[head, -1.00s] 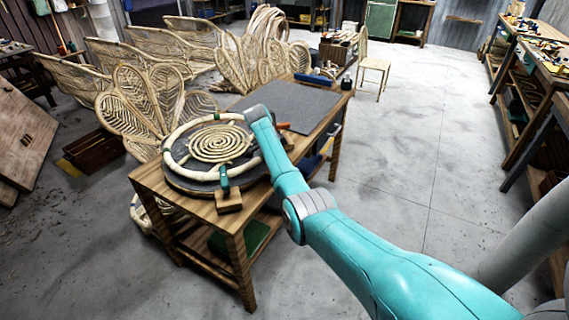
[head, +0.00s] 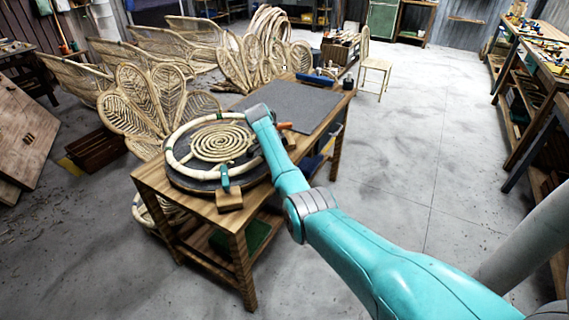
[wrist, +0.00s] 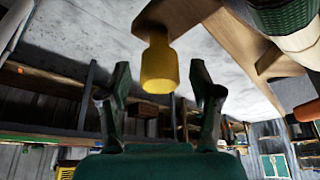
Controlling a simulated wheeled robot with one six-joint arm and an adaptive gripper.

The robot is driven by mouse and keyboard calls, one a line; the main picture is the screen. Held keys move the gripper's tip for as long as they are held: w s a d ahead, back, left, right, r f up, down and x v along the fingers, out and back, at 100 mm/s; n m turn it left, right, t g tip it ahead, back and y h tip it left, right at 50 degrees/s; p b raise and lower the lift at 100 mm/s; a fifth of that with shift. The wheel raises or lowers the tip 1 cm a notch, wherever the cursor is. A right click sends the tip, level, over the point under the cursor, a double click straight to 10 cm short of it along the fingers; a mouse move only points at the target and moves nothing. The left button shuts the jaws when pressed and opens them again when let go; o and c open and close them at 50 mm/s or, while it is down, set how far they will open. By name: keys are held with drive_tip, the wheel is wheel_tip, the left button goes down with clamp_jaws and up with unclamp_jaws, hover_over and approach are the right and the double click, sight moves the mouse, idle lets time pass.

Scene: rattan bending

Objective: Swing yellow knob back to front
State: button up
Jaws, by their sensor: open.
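The yellow knob (wrist: 158,68) shows in the wrist view, fixed to the end of a wooden piece (wrist: 165,20). My gripper (wrist: 160,78) is open, with one dark green finger on each side of the knob. A gap shows between the knob and each finger, so nothing appears gripped. In the head view my arm's forward end is over the far right rim of the round jig (head: 182,183) on the wooden bench. The knob and my gripper's fingers are hidden there behind my arm.
A grey mat (head: 300,105) covers the bench's far part. An orange-handled item (head: 285,126) is beside my arm. Open floor (head: 400,170) is to the right.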

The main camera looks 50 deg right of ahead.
drive_tip(key=v, duration=1.2)
drive_tip(key=shift+s, duration=0.1)
